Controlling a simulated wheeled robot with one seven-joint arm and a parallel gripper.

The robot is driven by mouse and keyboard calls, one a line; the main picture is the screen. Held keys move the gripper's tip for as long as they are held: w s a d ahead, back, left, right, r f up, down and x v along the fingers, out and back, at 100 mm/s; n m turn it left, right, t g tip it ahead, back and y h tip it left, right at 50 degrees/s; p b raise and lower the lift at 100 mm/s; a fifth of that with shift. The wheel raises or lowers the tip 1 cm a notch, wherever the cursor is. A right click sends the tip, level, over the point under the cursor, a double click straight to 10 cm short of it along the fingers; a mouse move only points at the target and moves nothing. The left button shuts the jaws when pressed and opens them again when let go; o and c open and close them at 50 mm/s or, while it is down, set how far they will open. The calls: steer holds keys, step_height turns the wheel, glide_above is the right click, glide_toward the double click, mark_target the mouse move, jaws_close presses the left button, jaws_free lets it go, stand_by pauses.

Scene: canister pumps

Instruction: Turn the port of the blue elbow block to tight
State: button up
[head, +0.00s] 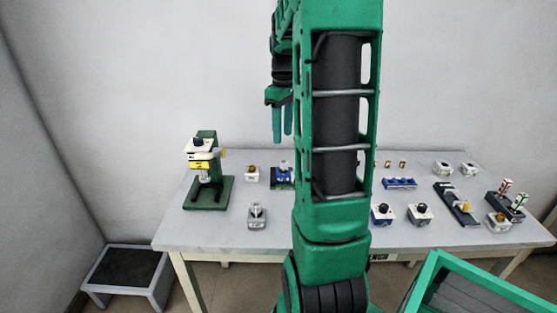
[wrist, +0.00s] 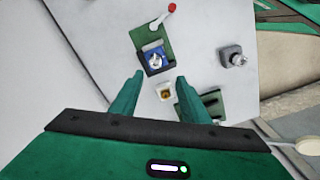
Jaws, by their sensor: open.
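The blue elbow block (head: 289,183) sits on a green base on the table, left of my arm and partly hidden by it. In the wrist view the blue block (wrist: 146,51) shows from above with a pale metal port (wrist: 156,60) on it. A lever with a red ball (wrist: 171,8) stands at the far end of its green base. I cannot read the port's setting. My gripper (head: 282,139) is open and empty, high above the table. In the wrist view the block lies beyond the fingertips (wrist: 160,77), apart from them.
A small white block with a brown top (head: 252,173) stands left of the blue block. A green press-like stand (head: 208,185) is farther left, and a grey fixture (head: 257,216) is in front. Several blocks and a blue rack (head: 400,183) fill the right side of the table (head: 200,236).

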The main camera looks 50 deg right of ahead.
mark_target(283, 162)
steer(key=f, duration=0.7)
steer(key=d+f, duration=0.1)
steer(key=f, duration=0.3)
steer(key=shift+w, duration=0.25)
